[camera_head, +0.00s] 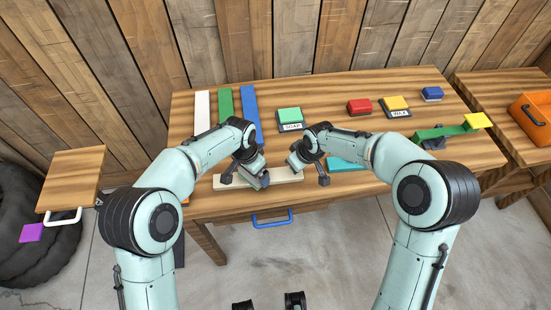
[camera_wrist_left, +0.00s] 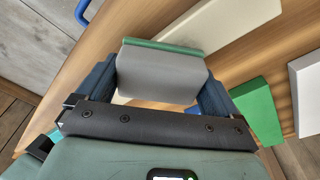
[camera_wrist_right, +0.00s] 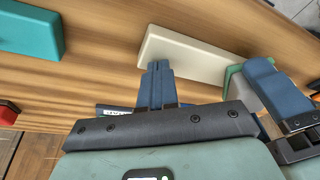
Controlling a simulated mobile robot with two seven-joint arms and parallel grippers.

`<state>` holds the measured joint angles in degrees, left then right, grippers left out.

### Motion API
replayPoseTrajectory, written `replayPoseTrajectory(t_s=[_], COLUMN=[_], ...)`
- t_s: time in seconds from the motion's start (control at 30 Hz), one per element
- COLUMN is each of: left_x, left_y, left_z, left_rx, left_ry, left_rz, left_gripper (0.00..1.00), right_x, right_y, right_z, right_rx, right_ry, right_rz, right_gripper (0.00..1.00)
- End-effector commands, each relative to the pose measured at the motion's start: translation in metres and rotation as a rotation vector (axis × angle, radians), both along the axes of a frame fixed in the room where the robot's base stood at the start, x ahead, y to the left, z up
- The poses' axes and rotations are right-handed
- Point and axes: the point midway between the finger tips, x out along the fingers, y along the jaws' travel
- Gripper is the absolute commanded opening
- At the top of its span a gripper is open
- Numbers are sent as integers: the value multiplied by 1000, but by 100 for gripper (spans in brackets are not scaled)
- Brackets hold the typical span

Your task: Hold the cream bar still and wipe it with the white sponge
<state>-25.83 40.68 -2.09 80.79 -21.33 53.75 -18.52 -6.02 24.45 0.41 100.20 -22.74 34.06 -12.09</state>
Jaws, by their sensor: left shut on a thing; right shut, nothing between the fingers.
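The cream bar (camera_head: 287,176) lies on the table near its front edge. It also shows in the left wrist view (camera_wrist_left: 225,22) and the right wrist view (camera_wrist_right: 185,52). My left gripper (camera_head: 246,178) is shut on the white sponge (camera_wrist_left: 160,72), a pale grey block with a green layer along one side. The sponge is over the cream bar; I cannot tell whether it touches.
A teal block (camera_head: 345,164) lies right of my right gripper. A blue handle (camera_head: 272,220) projects at the front.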

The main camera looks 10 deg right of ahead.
Motion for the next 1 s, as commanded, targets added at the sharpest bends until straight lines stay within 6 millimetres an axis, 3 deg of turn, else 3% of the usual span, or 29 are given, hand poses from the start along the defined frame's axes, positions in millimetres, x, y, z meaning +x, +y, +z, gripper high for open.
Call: replayPoseTrajectory(t_s=[0.23, 0.73, 1.0], left_x=[1, 1, 0], left_y=[1, 1, 1], left_z=[5, 55, 61], left_rx=[0, -1, 0], left_ry=[-1, -3, -1], left_rz=[1, 2, 1], left_gripper=[70, 70, 70], right_x=[-5, -4, -4], right_y=[-1, -1, -1], right_z=[-7, -7, -7], right_rx=[-4, -4, -4], right_ry=[19, 19, 19], right_rz=[1, 1, 1], right_gripper=[0, 0, 0])
